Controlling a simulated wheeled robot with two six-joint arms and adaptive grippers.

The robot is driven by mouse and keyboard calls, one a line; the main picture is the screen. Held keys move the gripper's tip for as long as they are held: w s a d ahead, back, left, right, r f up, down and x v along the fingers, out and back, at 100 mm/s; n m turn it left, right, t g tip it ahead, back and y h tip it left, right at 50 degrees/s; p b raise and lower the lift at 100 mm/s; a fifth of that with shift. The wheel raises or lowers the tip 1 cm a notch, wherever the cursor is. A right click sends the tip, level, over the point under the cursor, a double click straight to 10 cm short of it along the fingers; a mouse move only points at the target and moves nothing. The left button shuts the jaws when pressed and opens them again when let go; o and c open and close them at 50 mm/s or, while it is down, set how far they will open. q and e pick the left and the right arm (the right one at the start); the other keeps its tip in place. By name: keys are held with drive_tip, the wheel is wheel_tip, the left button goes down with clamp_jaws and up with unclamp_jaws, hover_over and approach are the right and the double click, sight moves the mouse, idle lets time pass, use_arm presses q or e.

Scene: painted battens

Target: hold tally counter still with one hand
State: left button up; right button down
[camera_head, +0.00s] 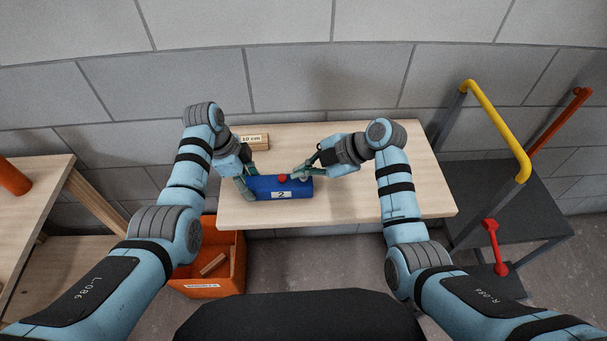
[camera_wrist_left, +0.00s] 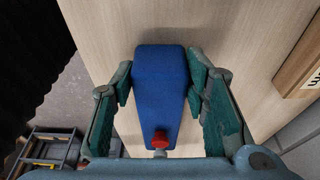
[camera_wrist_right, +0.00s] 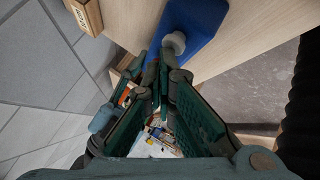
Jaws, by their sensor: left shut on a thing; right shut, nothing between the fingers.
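The tally counter (camera_head: 265,184) is a blue box lying on the pale wooden table, with a "2" on its front face. A red button (camera_head: 282,177) and a pale round knob stand on its top. My left gripper (camera_head: 246,187) is shut on the left end of the counter; the left wrist view shows the blue body (camera_wrist_left: 160,85) between both fingers. My right gripper (camera_head: 301,177) is shut and empty at the counter's right end. In the right wrist view its fingertips (camera_wrist_right: 163,72) are close to the pale knob (camera_wrist_right: 174,42); I cannot tell whether they touch.
A wooden block marked "10 cm" (camera_head: 254,142) lies behind the counter. An orange bin (camera_head: 238,272) with wooden pieces stands below the table's front left. A dark trolley with a yellow handle (camera_head: 498,125) stands at the right. The table's right part (camera_head: 425,190) is clear.

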sight(303, 179)
drive_tip(key=shift+r, duration=0.7)
drive_tip(key=shift+r, duration=0.1)
drive_tip(key=shift+r, duration=2.4)
use_arm(q)
drive_tip(key=o, duration=1.2)
drive_tip(key=shift+c, duration=0.2)
drive_tip(key=v, duration=0.7)
drive_tip(key=shift+r, duration=0.25)
drive_tip(key=shift+a, duration=0.1)
